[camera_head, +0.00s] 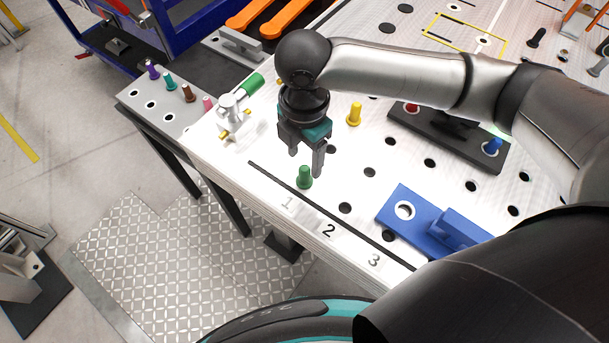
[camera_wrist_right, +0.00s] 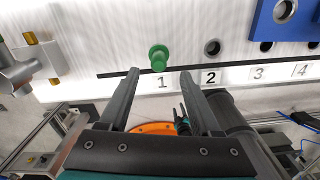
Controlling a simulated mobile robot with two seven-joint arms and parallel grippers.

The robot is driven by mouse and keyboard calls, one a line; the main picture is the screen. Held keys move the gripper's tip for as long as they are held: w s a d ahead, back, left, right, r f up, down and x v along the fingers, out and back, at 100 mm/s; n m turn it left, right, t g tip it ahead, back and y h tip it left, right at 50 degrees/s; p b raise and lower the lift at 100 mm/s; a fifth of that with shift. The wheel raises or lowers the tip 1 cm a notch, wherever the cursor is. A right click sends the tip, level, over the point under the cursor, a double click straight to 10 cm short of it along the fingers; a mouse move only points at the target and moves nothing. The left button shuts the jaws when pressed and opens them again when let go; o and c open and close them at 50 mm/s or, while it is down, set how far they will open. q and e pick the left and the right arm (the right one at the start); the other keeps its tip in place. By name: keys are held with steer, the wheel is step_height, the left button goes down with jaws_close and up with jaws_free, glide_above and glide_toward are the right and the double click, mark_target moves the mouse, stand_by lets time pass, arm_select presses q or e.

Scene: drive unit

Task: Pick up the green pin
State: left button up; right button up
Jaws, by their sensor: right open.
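The green pin (camera_head: 305,177) stands upright on the perforated white table, just behind the label 1. It also shows in the right wrist view (camera_wrist_right: 158,57), beyond and roughly between the fingertips. My right gripper (camera_head: 306,164) is open and empty, pointing down just above and behind the pin in the head view. Its two fingers also show in the right wrist view (camera_wrist_right: 158,74). No contact with the pin can be seen.
A blue fixture (camera_head: 404,210) stands right of the pin. A black block (camera_head: 455,140) holds a red and a blue pin. A yellow pin (camera_head: 354,113) stands behind. A metal clamp with a green handle (camera_head: 232,106) is at the left. A grey side plate (camera_head: 168,117) holds several coloured pins.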

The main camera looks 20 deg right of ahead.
mark_target(305, 168)
step_height(305, 168, down, 6)
steer(key=shift+w+r, duration=0.1)
steer(key=shift+r, duration=0.05)
stand_by(0.3)
jaws_close()
stand_by(0.4)
